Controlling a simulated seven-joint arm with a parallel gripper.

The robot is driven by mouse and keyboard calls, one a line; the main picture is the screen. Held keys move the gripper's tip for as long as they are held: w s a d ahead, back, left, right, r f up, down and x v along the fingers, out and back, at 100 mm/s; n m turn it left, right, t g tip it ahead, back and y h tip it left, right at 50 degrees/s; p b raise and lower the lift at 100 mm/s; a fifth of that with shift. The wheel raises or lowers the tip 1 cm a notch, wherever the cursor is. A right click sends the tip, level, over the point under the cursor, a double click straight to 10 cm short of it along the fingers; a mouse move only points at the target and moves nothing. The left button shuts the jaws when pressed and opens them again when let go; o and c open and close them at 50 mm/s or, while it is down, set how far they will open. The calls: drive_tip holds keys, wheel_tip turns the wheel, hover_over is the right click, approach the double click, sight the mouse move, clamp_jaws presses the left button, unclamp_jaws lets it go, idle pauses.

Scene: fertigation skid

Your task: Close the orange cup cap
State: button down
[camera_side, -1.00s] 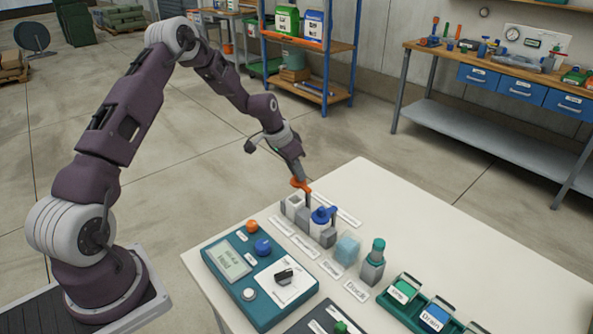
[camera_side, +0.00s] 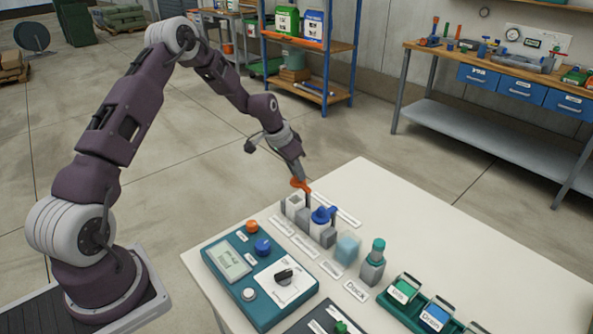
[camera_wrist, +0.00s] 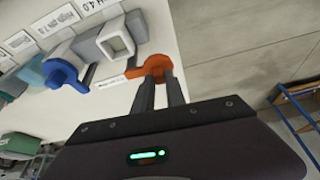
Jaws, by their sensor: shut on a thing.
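The orange cup cap (camera_wrist: 157,68) is a round ring with an arm reaching left in the wrist view. It also shows as an orange patch at my fingertips in the side view (camera_side: 300,184). My gripper (camera_wrist: 160,84) is shut on it. Beside it is a grey cup with a pale square rim (camera_wrist: 117,44), which looks uncovered; in the side view this cup (camera_side: 294,203) stands just below my gripper. The cap appears swung aside from the cup rather than over it. My fingers hide part of the cap.
A translucent blue block (camera_side: 347,248) and a teal-topped bottle (camera_side: 374,262) follow in the row. A teal control panel (camera_side: 240,285) with knobs lies in front. The tabletop behind the row (camera_side: 400,205) is clear.

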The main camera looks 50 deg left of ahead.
sight(293, 186)
drive_tip(key=n, duration=0.1)
drive_tip(key=s+n+y, duration=0.1)
drive_tip(key=n, duration=0.2)
drive_tip(key=shift+s+d+n+y, duration=0.25)
drive_tip(key=shift+s+n+y, duration=0.15)
drive_tip(key=n, duration=0.1)
drive_tip(key=s+n+y, duration=0.1)
drive_tip(key=n, duration=0.1)
drive_tip(key=d+n+g, duration=0.1)
drive_tip(key=shift+s+d+y, duration=0.1)
drive_tip(key=shift+s+y, duration=0.15)
drive_tip(key=shift+y, duration=0.05)
drive_tip(key=shift+s+d+n+g+y, duration=0.25)
drive_tip(key=shift+d+n+g, duration=0.35)
drive_tip(key=shift+n, duration=1.1)
drive_tip(key=shift+s+d+n+g+y, duration=0.2)
drive_tip(key=shift+d+n+g, duration=0.4)
drive_tip(key=shift+n, duration=1.1)
drive_tip(key=shift+s+d+n+g+y, duration=0.2)
drive_tip(key=shift+d+n+g, duration=0.4)
drive_tip(key=shift+n, duration=1.1)
drive_tip(key=shift+d, duration=0.1)
drive_tip(key=c, duration=1.4)
unclamp_jaws()
drive_tip(key=shift+o, duration=0.2)
drive_tip(key=shift+w+r, duration=0.1)
